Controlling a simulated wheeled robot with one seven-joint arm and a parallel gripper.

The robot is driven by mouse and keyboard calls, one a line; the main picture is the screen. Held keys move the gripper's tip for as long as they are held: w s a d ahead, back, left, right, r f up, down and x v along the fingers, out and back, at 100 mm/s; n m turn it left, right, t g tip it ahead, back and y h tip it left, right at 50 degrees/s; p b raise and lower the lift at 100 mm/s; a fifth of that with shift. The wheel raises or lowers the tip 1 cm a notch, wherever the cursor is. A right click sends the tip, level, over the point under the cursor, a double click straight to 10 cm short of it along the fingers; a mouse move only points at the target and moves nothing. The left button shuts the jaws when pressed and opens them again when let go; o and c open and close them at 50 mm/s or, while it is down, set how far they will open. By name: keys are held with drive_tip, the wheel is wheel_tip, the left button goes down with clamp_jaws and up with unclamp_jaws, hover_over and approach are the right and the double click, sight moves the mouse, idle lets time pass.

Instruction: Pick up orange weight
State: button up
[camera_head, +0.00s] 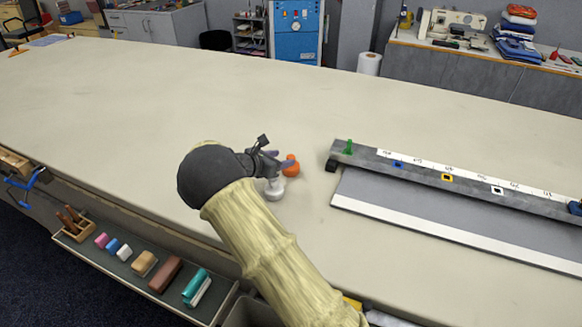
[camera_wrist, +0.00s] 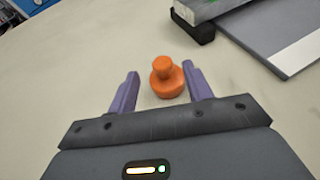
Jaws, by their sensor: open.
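The orange weight (camera_head: 291,167) stands upright on the cloth table, just beyond my gripper in the head view. In the wrist view the orange weight (camera_wrist: 167,80) has a wide round base and a narrower knob on top. My gripper (camera_wrist: 160,82) is open, with its two purple fingers on the left and right of the weight. The fingers look apart from it, and nothing is held. In the head view my gripper (camera_head: 283,163) is partly hidden by its own wrist. A grey-white weight (camera_head: 275,190) stands close by, beside my gripper.
A long ruler rail and grey board (camera_head: 440,215) lie to the right on the table (camera_head: 150,100), with a green piece (camera_head: 349,147) at the rail's near end. The rail's dark end block (camera_wrist: 204,30) shows in the wrist view.

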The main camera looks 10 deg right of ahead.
sight(290, 157)
drive_tip(key=p+x, duration=0.1)
drive_tip(key=x, duration=0.4)
drive_tip(key=shift+d+f, duration=0.1)
drive_tip(key=shift+s, duration=0.1)
drive_tip(key=shift+c, duration=0.2)
clamp_jaws()
